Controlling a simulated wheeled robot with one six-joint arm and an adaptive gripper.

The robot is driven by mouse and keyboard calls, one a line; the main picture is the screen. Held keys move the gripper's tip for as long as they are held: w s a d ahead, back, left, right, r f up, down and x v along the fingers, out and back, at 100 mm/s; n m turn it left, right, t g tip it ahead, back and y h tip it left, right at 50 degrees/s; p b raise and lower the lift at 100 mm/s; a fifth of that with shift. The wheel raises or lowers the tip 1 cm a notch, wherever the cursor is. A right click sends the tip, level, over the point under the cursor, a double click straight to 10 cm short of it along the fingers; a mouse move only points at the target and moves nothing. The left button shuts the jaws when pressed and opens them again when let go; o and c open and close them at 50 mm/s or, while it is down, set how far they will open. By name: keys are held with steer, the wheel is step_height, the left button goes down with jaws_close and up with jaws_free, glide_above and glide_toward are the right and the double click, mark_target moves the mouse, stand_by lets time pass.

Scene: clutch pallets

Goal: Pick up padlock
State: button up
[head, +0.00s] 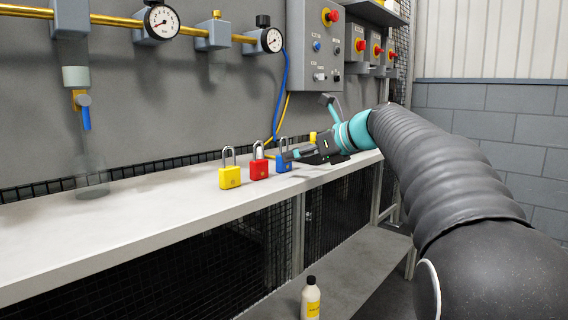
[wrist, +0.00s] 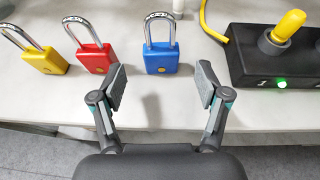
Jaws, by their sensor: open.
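Three padlocks with silver shackles stand in a row on the white bench (head: 130,220). The yellow padlock (head: 229,177) is on the left, the red padlock (head: 259,169) in the middle and the blue padlock (head: 283,163) on the right. The wrist view also shows the yellow (wrist: 45,61), red (wrist: 96,58) and blue (wrist: 161,64) padlocks. My gripper (wrist: 161,88) is open and empty. Its fingers are on the near side of the blue padlock, which lies ahead between them with a gap.
A black box (wrist: 275,62) with a yellow-topped knob and a green light stands right of the blue padlock. Behind the bench are gauges (head: 161,22) on a yellow pipe and a control box (head: 318,45). A bottle (head: 311,300) stands on the lower shelf. The bench's left part is mostly clear.

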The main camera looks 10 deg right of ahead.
steer(key=shift+b+x, duration=0.3)
steer(key=shift+x, duration=2.6)
steer(key=shift+d, duration=0.1)
steer(key=c, duration=1.3)
